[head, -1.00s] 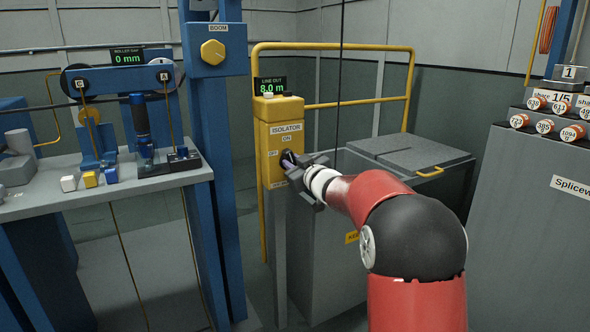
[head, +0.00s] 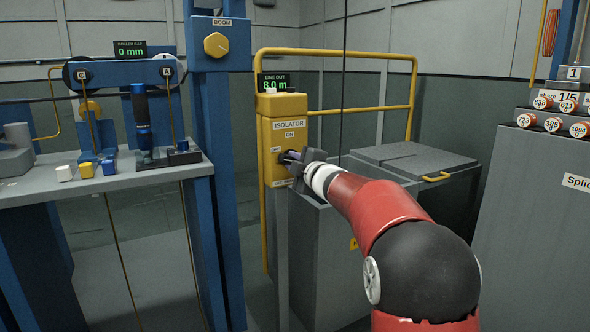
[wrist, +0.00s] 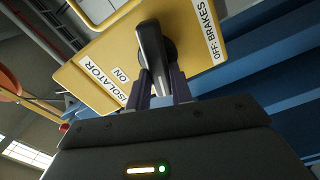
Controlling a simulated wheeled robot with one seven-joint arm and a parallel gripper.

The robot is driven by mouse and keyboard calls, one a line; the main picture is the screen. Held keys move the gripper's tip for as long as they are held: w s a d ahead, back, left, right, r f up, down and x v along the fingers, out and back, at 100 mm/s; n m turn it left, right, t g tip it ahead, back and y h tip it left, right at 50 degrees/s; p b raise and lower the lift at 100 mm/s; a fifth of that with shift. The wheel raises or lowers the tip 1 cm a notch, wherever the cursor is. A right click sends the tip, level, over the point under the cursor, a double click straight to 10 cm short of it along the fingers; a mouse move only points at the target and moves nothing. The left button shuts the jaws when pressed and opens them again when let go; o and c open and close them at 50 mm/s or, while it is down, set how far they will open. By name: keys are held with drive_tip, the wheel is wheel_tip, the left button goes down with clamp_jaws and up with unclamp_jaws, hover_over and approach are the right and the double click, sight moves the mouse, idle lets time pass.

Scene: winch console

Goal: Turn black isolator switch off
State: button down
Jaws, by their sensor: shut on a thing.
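The yellow isolator box (head: 284,111) stands at the middle of the head view, with ISOLATOR at its top, ON below that and OFF at the left. Its black switch handle (wrist: 153,55) shows in the wrist view, lying across the panel rather than towards the ON label. I cannot tell whether it is fully at OFF. My gripper (wrist: 161,90) is shut on the handle, one finger on each side. In the head view my gripper (head: 296,157) hides most of the switch and part of the lower label.
A grey cabinet (head: 400,160) with a yellow handle stands behind my arm, and a yellow rail (head: 340,52) behind the box. A blue post (head: 212,150) and a workbench (head: 110,184) are at the left. A grey block with several orange-ended spools (head: 552,125) is at the right.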

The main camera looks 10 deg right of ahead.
drive_tip(key=shift+f+n+b, duration=0.15)
drive_tip(key=shift+n+b, duration=0.3)
drive_tip(key=shift+n, duration=0.35)
drive_tip(key=shift+f+n+b, duration=0.15)
drive_tip(key=shift+n+b, duration=0.3)
drive_tip(key=shift+n, duration=0.35)
drive_tip(key=c, duration=1.2)
unclamp_jaws()
drive_tip(key=shift+a, duration=0.1)
drive_tip(key=shift+c, duration=0.2)
drive_tip(key=shift+s, duration=0.1)
drive_tip(key=v, duration=0.7)
drive_tip(key=shift+s, duration=0.3)
drive_tip(key=shift+r, duration=0.2)
